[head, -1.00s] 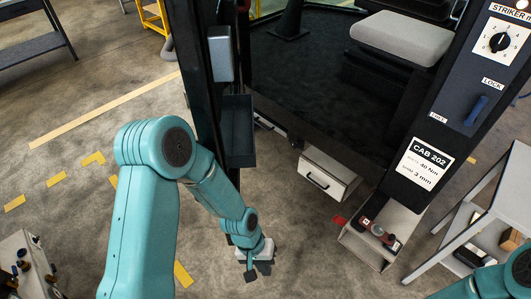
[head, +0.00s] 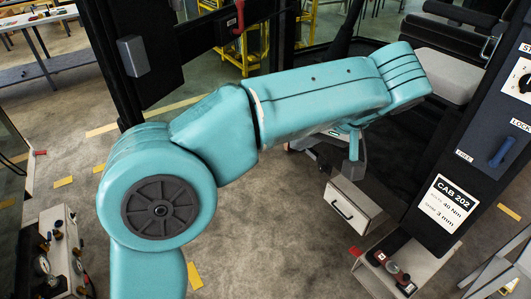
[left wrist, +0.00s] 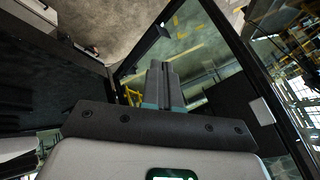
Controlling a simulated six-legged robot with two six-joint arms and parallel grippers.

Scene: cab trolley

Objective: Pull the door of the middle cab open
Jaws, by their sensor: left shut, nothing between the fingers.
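The middle cab, labelled CAB 202 (head: 441,206), shows its seat and dark floor through an open doorway. Its dark door (head: 168,60) stands at the upper left of the head view, with a grey block (head: 133,56) on it. My left arm crosses in front of the doorway and hides part of it. My left gripper (head: 354,148) hangs below the forearm's right part, partly hidden. In the left wrist view its fingers (left wrist: 164,85) are together and empty, in front of a dark-framed glass pane (left wrist: 190,55). I cannot tell whether they touch it. My right gripper is out of view.
A cart with gauges and knobs (head: 55,255) is at the lower left. A workbench (head: 40,68) stands farther back. Floor between is clear.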

